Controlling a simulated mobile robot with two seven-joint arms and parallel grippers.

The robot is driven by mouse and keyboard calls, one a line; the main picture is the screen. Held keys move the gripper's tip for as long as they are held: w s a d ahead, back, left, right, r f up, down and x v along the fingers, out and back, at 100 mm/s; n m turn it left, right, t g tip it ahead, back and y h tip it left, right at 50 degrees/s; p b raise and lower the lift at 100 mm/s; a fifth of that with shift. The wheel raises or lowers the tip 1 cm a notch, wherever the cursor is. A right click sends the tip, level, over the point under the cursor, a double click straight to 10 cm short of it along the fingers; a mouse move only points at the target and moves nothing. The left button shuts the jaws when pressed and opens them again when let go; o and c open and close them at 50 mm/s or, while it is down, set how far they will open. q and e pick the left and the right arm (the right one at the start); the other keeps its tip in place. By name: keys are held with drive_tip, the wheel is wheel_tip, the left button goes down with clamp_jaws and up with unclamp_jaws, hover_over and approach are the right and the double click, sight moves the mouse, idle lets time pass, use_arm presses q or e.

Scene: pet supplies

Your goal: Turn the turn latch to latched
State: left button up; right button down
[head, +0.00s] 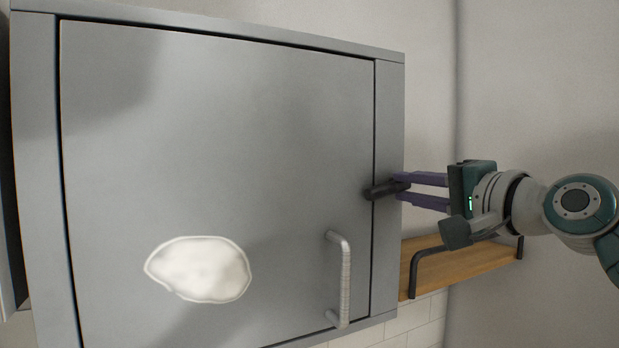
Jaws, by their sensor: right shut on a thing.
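The turn latch (383,190) is a small dark bar on the right frame of a grey cabinet. It lies close to level and reaches left over the gap onto the door's edge. My right gripper (402,187) comes in from the right, its purple fingers shut on the latch's right end. The fingertips hide part of that end. The cabinet door (220,130) looks closed, flush with its frame. My left gripper is not in view.
A light bar handle (345,280) stands out from the door below the latch. A white irregular patch (200,269) is on the door. A wooden shelf (470,262) with a dark rail is under my right arm. The wall right of the cabinet is bare.

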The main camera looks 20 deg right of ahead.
drive_tip(key=shift+m, duration=1.1)
drive_tip(key=c, duration=0.8)
unclamp_jaws()
drive_tip(key=shift+o, duration=0.2)
drive_tip(key=shift+s+f, duration=0.15)
drive_tip(key=shift+s, duration=0.45)
drive_tip(key=s+b, duration=0.5)
drive_tip(key=s, duration=0.3)
drive_tip(key=shift+s+d, duration=0.35)
drive_tip(key=shift+d, duration=0.05)
